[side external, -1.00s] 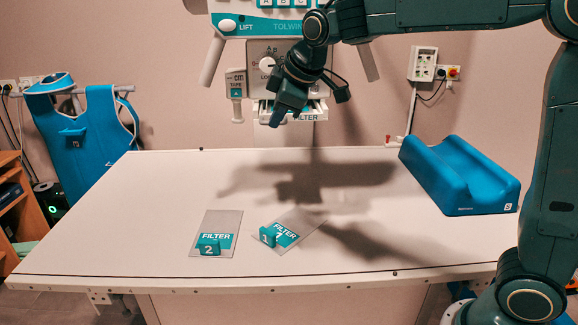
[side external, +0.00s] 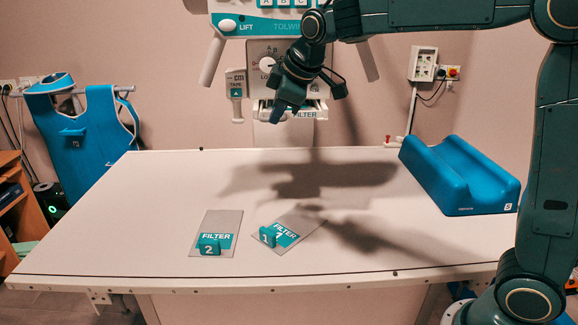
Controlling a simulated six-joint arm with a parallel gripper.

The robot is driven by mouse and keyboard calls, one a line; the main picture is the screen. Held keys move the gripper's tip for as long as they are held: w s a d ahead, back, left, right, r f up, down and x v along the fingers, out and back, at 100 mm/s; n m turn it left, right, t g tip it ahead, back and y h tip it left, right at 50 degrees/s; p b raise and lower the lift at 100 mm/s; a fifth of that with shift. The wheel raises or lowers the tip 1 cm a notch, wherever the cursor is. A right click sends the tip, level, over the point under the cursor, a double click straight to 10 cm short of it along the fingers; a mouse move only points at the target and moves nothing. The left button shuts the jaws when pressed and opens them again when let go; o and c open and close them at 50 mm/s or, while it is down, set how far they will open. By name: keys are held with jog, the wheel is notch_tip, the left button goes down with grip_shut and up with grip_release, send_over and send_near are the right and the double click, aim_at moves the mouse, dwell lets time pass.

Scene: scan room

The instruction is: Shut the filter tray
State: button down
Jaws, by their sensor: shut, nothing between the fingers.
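The filter tray (side external: 304,114) is a white drawer with a FILTER label, low on the front of the X-ray head (side external: 262,50) at the back. It appears to stick out from the head; how far is hard to tell from this angle. My gripper (side external: 277,118) is shut and empty, pointing down at the tray's front. It covers the tray's middle part. I cannot tell whether the fingertips touch the tray.
Filter plate 2 (side external: 221,226) and filter plate 1 (side external: 300,225) lie on the white table near its front. A blue trough-shaped cushion (side external: 460,175) sits at the table's right. A TAPE unit (side external: 237,97) hangs left of the tray. The table's left side is clear.

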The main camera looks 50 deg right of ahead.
jog(key=s+a+r, duration=0.3)
jog(key=s+r, duration=0.5)
jog(key=r, duration=0.1)
jog(key=shift+s+r, duration=0.1)
jog(key=shift+s, duration=0.05)
jog(key=s+d+f+m, duration=0.2)
jog(key=s+f+m, duration=0.2)
jog(key=s+f, duration=0.4)
jog(key=s+d+f+m+g, duration=0.1)
jog(key=s+f+m, duration=0.3)
jog(key=s+f, duration=0.4)
jog(key=s+d, duration=0.1)
jog(key=s, duration=0.6)
jog(key=shift+s+d, duration=0.15)
jog(key=shift+d, duration=0.1)
